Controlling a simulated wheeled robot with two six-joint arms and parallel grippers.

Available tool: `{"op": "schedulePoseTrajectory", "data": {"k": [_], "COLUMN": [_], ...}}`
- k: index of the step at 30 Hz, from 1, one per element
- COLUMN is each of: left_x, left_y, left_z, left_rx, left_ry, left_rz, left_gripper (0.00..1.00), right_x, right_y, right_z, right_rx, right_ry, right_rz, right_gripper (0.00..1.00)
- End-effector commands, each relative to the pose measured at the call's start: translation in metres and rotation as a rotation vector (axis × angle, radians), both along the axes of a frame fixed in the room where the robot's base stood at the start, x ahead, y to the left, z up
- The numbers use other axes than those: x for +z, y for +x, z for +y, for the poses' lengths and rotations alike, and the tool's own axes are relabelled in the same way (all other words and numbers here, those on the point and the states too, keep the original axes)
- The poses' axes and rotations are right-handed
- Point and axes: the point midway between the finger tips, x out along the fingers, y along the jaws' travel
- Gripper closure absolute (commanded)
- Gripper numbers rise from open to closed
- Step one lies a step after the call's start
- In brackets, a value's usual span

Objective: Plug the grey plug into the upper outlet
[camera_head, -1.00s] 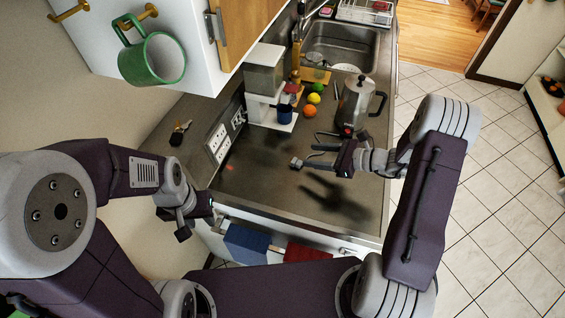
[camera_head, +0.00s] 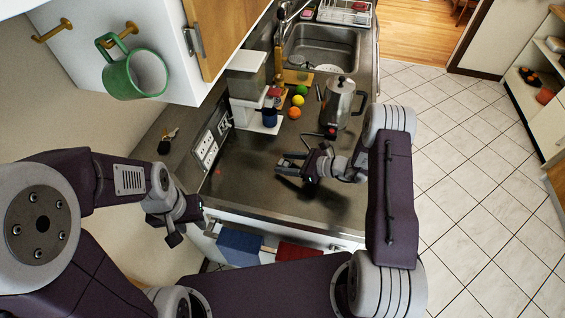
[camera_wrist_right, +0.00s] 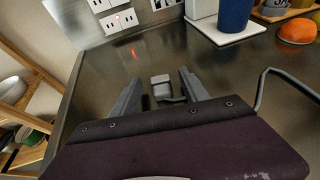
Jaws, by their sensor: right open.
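The grey plug (camera_wrist_right: 161,84) lies on the dark counter between the spread fingers of my right gripper (camera_wrist_right: 161,90) in the right wrist view, with a gap on both sides. Its grey cable (camera_wrist_right: 264,82) shows at the right. In the head view, my right gripper (camera_head: 283,166) is low over the counter, open, and the plug is hard to make out there. A white wall outlet plate (camera_head: 207,150) is to its left; in the wrist view, the upper outlet (camera_wrist_right: 101,5) sits above a lower one (camera_wrist_right: 121,22). My left gripper (camera_head: 172,236) hangs near the counter's left front; its jaws are unclear.
A moka pot (camera_head: 338,103), fruit (camera_head: 296,107), a blue cup (camera_head: 270,118) and a white coffee machine (camera_head: 245,88) stand behind. The front counter is mostly bare. Cloths (camera_head: 240,241) hang at its front edge. A green mug (camera_head: 134,74) hangs upper left.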

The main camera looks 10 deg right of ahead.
Motion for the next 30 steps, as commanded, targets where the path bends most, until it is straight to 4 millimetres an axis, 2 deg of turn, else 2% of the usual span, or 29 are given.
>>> {"op": "schedulePoseTrajectory", "data": {"k": [5, 6, 11, 12, 23, 26, 30], "left_x": [0.0, -0.001, 0.0, 0.0, -0.002, -0.004, -0.009], "left_y": [0.0, 0.0, 0.0, 0.0, 0.0, 0.0, 0.0], "left_z": [0.0, 0.0, 0.0, 0.0, 0.0, 0.0, 0.0], "left_rx": [0.0, 0.0, 0.0, 0.0, 0.0, 0.0, 0.0], "left_ry": [0.0, 0.0, 0.0, 0.0, 0.0, 0.0, 0.0], "left_rz": [0.0, 0.0, 0.0, 0.0, 0.0, 0.0, 0.0], "left_gripper": [0.64, 0.64, 0.64, 0.64, 0.64, 0.64, 0.64], "right_x": [-0.001, -0.001, -0.001, -0.001, 0.005, 0.017, 0.043], "right_y": [0.0, 0.0, 0.0, 0.0, 0.0, 0.001, -0.001], "right_z": [0.0, 0.0, 0.0, 0.0, 0.0, 0.0, -0.004], "right_rx": [0.0, 0.0, 0.0, 0.0, -0.001, -0.001, -0.004], "right_ry": [0.0, 0.0, 0.001, 0.0, 0.0, -0.002, -0.002], "right_rz": [0.0, 0.0, 0.001, 0.0, 0.0, -0.003, -0.003], "right_gripper": [0.47, 0.53, 0.97, 1.0, 1.0, 1.0, 1.0]}}
